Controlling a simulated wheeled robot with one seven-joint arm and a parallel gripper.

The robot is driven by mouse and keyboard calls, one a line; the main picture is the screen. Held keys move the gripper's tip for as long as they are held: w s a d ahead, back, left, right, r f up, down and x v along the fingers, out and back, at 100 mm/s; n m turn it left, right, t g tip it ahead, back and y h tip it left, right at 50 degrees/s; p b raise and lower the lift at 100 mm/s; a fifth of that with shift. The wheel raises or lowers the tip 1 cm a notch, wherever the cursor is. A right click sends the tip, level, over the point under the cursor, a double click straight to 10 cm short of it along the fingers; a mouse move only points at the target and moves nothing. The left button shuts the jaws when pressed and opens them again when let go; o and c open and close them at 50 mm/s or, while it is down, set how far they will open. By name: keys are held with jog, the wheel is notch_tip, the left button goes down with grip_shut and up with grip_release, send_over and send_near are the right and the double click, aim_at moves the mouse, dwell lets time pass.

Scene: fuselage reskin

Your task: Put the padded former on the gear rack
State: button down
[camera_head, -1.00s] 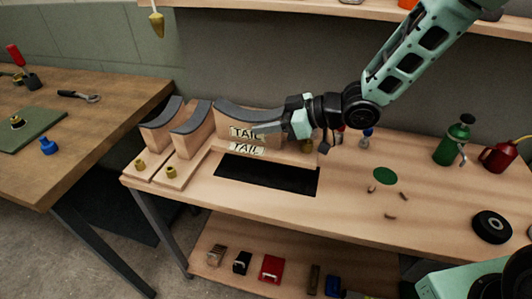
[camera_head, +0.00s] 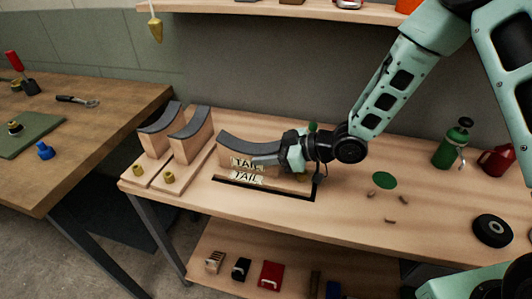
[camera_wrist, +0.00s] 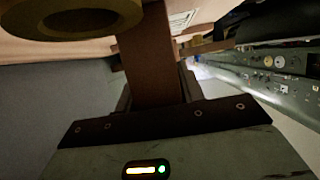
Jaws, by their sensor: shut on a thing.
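My gripper (camera_head: 272,160) reaches in from the right and is shut on the former. In the wrist view a brown wooden bar (camera_wrist: 150,65) runs between the fingers.
Two other padded formers (camera_head: 160,132) (camera_head: 192,138) stand close on the left, with brass knobs (camera_head: 169,178) before them.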

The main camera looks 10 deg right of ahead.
jog(key=c, duration=0.9)
grip_release()
jog(key=shift+f, duration=0.1)
jog(key=shift+r, duration=0.25)
jog(key=v, duration=1.1)
jog(key=shift+s+d, duration=0.15)
jog(key=shift+d, duration=0.15)
jog(key=s+r+m+g+h, duration=0.1)
jog(key=s+h, duration=0.3)
jog(key=s, duration=0.4)
jog(key=s+a+r+m+g+h, duration=0.1)
jog(key=s+r+m+g+h, duration=0.1)
jog(key=s, duration=0.6)
jog(key=s+a+r+m+g+h, duration=0.1)
jog(key=s+r+m+g+h, duration=0.1)
jog(key=s, duration=0.6)
jog(key=shift+s+a+r+m+h, duration=0.15)
jog(key=shift+r+m+h, duration=0.1)
jog(key=shift+r+h, duration=0.6)
jog(key=shift+s+a+r+m+h, duration=0.2)
jog(key=shift+r+h, duration=0.35)
jog(key=shift+h, duration=0.5)
